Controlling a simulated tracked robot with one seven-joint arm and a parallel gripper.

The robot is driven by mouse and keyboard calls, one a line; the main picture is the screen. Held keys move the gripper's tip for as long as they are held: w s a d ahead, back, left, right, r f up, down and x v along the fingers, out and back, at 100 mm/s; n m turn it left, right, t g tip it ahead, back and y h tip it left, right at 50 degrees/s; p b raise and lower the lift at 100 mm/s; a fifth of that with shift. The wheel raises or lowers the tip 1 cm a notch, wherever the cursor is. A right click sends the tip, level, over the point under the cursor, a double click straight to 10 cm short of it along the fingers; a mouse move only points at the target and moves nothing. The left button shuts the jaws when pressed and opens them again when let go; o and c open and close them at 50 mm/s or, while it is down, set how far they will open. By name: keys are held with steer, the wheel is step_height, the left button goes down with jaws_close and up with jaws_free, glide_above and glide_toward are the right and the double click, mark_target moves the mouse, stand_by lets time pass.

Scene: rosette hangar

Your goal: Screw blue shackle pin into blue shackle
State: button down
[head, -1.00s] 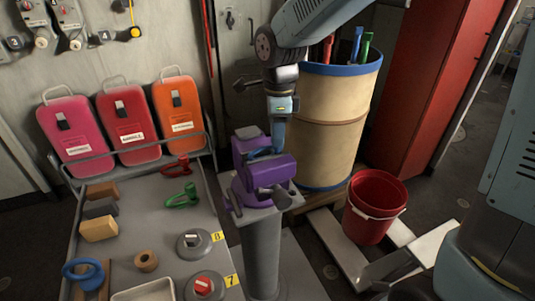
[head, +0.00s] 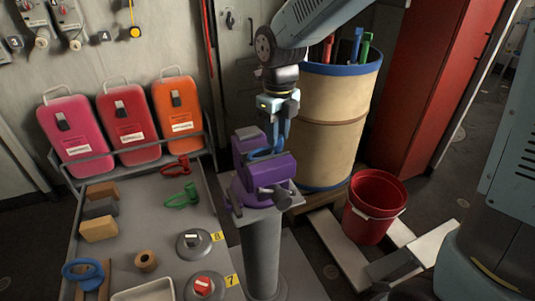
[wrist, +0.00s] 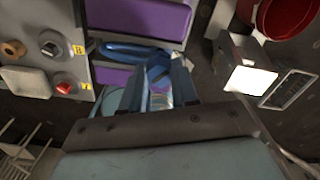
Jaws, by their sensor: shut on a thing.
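The blue shackle (head: 262,154) is held in the purple vise (head: 268,172), which stands on a grey pedestal. My gripper (head: 282,142) points down at the right end of the shackle. In the wrist view the blue shackle (wrist: 130,50) lies across between the purple jaws. There my gripper (wrist: 160,75) is shut on the blue shackle pin (wrist: 158,72), whose head shows between the fingertips. The pin is at the shackle's end. How deep it sits in the shackle is hidden.
A beige barrel (head: 325,120) with tools in it stands close behind my gripper. A red bucket (head: 372,208) is at right. The table at left holds a red shackle (head: 176,169), a green shackle (head: 181,197), a blue ring-shaped thing (head: 82,271) and blocks.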

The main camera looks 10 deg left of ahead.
steer(key=c, duration=0.8)
jaws_free()
steer(key=shift+r, duration=0.1)
steer(key=shift+r, duration=1.9)
